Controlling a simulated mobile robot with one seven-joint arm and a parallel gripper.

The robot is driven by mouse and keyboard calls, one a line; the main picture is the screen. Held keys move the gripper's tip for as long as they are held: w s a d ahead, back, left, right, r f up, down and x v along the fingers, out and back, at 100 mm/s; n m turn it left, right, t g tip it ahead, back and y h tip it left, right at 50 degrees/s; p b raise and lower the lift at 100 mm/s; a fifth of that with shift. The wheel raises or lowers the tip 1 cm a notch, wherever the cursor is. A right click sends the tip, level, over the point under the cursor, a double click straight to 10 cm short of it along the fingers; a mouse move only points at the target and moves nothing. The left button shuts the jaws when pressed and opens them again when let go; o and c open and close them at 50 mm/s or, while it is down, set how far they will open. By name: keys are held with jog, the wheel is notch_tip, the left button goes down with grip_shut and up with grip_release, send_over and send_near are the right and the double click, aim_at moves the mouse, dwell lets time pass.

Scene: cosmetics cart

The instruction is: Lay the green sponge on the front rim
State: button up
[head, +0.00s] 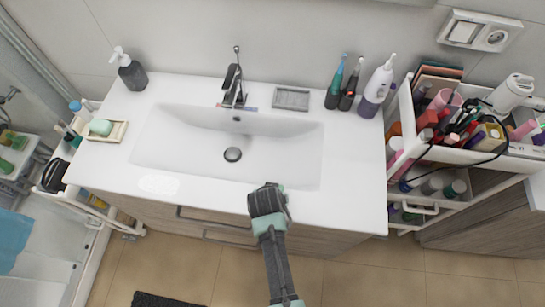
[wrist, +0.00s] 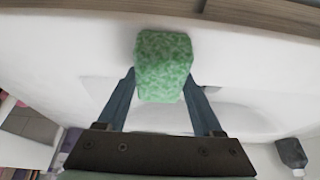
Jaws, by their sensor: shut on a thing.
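The green sponge (wrist: 163,66) is a mottled block between the two fingers of my gripper (wrist: 161,84) in the wrist view. My gripper is shut on it. In the head view my gripper (head: 268,200) is over the front rim (head: 215,197) of the white washbasin, right of the middle, and the sponge is hidden beneath it. In the wrist view the sponge shows against the white front rim (wrist: 75,42), close to the front edge. I cannot tell whether it touches the rim.
The basin bowl (head: 185,150) lies behind my gripper, with the tap (head: 233,85) at its back. A dish (head: 118,131) with a pale green soap is at the left. Toothbrushes and a bottle (head: 375,90) stand at the back right. A full cart (head: 400,160) is beyond.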

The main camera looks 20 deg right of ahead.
jog(key=o, duration=1.2)
jog(key=shift+f, duration=0.1)
jog(key=shift+r, duration=0.3)
jog(key=v, duration=1.2)
jog(key=w+a+r+n+t, duration=0.1)
jog(key=w+r+t, duration=0.4)
jog(key=r, duration=0.6)
jog(key=w+a+r+n+t, duration=0.1)
jog(key=w+a+r+t, duration=0.15)
jog(key=w+r, duration=0.65)
jog(key=w+r+n+t, duration=0.1)
jog(key=w+r+t, duration=0.3)
jog(key=r, duration=1)
jog(key=s+a+r+n+t, duration=0.1)
jog(key=s+r+t, duration=0.3)
jog(key=r, duration=0.7)
jog(key=s+a+r+n+t+y, duration=0.1)
jog(key=s+a+r+t, duration=0.2)
jog(key=r, duration=0.8)
jog(key=s+a+r+n+t+y, duration=0.1)
jog(key=s+r+t, duration=0.4)
jog(key=r, duration=0.6)
jog(key=shift+s+a+n, duration=0.4)
jog(key=shift+s+a, duration=0.3)
jog(key=shift+s, duration=0.5)
